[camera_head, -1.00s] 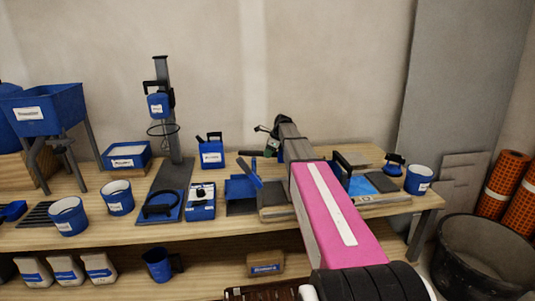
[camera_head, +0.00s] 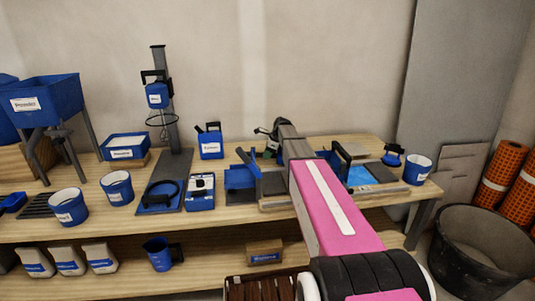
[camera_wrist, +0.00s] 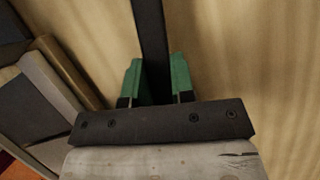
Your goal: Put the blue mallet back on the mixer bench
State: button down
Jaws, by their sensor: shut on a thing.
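My gripper (camera_wrist: 156,78), with green fingers, is shut on a dark, straight bar (camera_wrist: 150,30) in the wrist view. The bar fits the handle of the blue mallet; no blue head shows there. In the head view my gripper (camera_head: 268,131) is at the far end of my pink arm, over the back of the wooden bench (camera_head: 225,214). My arm hides most of what it holds. Pale wood lies beneath the gripper in the wrist view; I cannot tell the height above it.
A mixing stand (camera_head: 162,120), blue buckets (camera_head: 68,206), and a blue tray (camera_head: 124,146) stand on the bench's left half. A blue canister (camera_head: 210,143) is left of my gripper. A blue pot (camera_head: 417,169) is at the right end. A black tub (camera_head: 482,245) stands on the floor.

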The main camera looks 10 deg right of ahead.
jog(key=shift+f, duration=0.5)
dwell(0.4)
jog(key=c, duration=0.9)
grip_release()
